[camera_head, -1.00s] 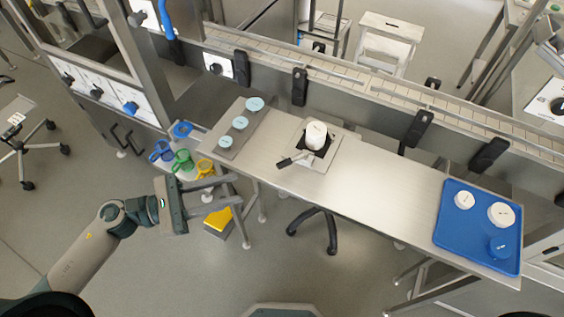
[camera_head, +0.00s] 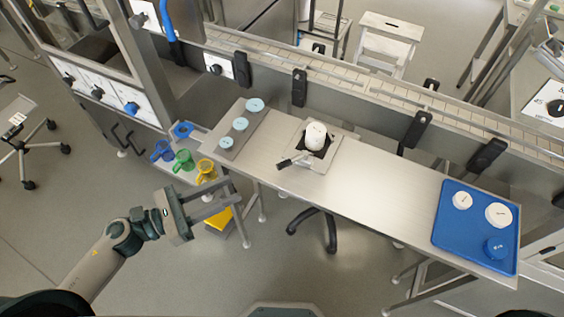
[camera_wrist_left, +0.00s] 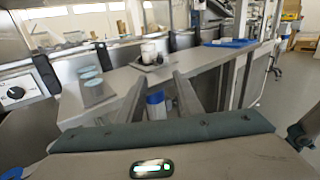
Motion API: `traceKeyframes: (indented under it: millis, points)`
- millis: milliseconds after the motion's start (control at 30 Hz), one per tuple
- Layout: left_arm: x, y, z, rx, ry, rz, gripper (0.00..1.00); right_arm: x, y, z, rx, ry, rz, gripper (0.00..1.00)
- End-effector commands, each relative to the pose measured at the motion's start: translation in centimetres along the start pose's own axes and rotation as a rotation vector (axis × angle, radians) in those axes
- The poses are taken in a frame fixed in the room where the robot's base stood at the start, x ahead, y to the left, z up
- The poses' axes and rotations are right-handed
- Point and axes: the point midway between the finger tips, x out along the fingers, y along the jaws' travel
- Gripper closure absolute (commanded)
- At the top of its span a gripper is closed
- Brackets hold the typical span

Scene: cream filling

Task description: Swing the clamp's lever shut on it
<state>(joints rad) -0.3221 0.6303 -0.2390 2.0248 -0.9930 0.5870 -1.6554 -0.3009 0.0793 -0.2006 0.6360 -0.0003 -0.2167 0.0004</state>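The clamp (camera_head: 325,156) sits on a light plate on the steel table, with a white tub (camera_head: 316,136) standing in its dark jaw. Its lever (camera_head: 291,161) has a dark handle that sticks out to the left and front of the tub. The clamp and tub also show small in the left wrist view (camera_wrist_left: 149,54). My left gripper (camera_head: 227,196) is left of and in front of the table, well apart from the lever. Its two long fingers are spread with nothing between them. My right gripper shows in neither view.
A grey board with several light-blue discs (camera_head: 240,123) lies at the table's left end. A blue tray (camera_head: 451,230) with white lids and a blue piece is at the right end. Coloured jugs (camera_head: 184,160) stand on a low shelf at left.

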Motion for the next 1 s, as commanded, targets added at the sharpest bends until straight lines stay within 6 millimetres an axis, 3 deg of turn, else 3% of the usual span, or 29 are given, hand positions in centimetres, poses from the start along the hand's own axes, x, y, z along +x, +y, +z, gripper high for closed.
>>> traceKeyframes:
  millis: [167, 700, 1000]
  points:
    - [2.8, 0.1, 0.5, 0.001, -0.002, 0.0, 0.67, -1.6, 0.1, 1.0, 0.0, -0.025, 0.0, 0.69]
    - [12.4, 0.0, 0.5, 0.001, -0.001, -0.001, 0.67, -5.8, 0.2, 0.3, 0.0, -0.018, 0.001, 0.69]
    - [15.2, 0.0, 0.1, 0.0, 0.0, 0.0, 0.67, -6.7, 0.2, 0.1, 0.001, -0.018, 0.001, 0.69]
